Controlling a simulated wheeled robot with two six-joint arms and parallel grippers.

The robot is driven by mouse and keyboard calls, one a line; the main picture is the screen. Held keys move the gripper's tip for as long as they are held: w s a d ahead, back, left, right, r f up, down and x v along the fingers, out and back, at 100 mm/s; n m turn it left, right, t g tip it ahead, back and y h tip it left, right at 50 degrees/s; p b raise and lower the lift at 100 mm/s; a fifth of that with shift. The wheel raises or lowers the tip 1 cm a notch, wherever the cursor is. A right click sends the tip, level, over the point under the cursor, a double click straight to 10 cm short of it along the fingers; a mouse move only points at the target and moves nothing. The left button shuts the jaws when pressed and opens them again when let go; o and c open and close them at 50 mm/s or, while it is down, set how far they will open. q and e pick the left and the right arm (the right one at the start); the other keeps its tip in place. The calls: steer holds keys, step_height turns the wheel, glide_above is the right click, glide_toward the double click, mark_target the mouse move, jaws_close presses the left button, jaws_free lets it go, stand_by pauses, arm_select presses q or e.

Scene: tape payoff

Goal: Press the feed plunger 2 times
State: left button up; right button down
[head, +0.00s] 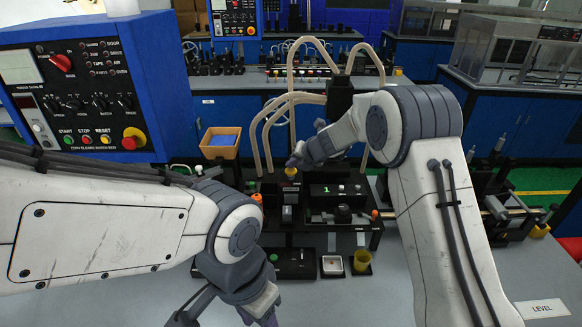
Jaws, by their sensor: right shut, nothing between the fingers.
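A tape payoff machine (315,238) stands on the grey bench in the middle. A small yellow cap (291,173) is on its upper left part; I cannot tell for sure whether it is the feed plunger. My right gripper (294,162) is shut and empty, with its fingertips just above or on the yellow cap; contact cannot be made out. A small display on the machine (327,189) shows a green 1. My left gripper (268,317) is low at the bottom edge, in front of the machine, partly cut off; its opening cannot be read.
A blue control panel (85,95) with knobs and buttons stands at the left. An orange-brown bin (220,143) is behind the machine. A LEVEL card (541,308) lies at right.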

mark_target(292, 172)
steer(key=shift+s+f+b, duration=0.1)
steer(key=shift+f+b, duration=0.2)
steer(key=shift+f, duration=0.25)
steer(key=shift+r, duration=0.1)
stand_by(0.3)
steer(key=shift+r+p, duration=1.65)
steer(key=shift+p, duration=0.3)
step_height(292, 172, up, 5)
steer(key=p, duration=0.5)
